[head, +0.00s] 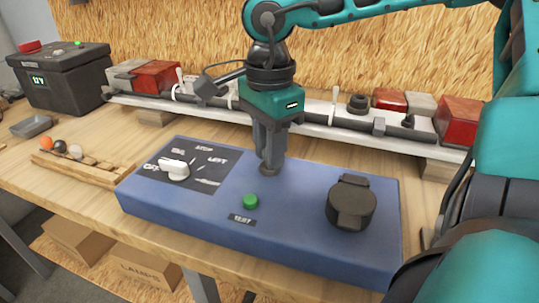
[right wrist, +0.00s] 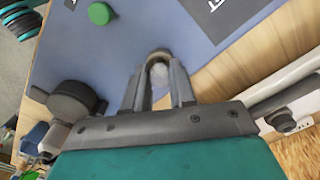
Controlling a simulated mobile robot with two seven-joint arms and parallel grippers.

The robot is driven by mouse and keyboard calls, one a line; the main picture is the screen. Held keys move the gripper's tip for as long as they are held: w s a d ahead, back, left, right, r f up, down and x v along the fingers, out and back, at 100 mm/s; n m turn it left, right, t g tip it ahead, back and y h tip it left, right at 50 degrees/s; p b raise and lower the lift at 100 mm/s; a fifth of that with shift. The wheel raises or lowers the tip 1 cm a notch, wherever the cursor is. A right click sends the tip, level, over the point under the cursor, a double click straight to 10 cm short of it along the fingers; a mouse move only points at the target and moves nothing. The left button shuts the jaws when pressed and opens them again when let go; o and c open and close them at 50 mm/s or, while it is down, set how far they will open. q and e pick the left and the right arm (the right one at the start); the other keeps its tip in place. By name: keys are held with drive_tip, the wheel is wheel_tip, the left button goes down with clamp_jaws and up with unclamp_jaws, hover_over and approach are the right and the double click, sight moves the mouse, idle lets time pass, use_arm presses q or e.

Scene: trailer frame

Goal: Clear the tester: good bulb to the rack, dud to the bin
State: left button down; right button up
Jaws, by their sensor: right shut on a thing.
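The blue tester box (head: 300,230) lies on the bench with a white selector knob (head: 174,168), a green TEST button (head: 250,201) and a round black fitting (head: 351,203). My right gripper (head: 269,166) points down at the tester's back edge, with a small round brownish socket or base at its tips. In the right wrist view its fingers (right wrist: 158,80) are shut on a pale bulb (right wrist: 160,74). I cannot tell whether the bulb is still seated. My left gripper is out of view.
A small grey tray (head: 31,126) lies at far left, before a black battery box (head: 62,76). A white trailer bar (head: 318,127) with red lamps runs behind the tester. Cardboard boxes (head: 145,268) stand below the bench.

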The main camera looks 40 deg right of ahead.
drive_tip(key=shift+r+p, duration=1.5)
drive_tip(key=shift+r, duration=0.95)
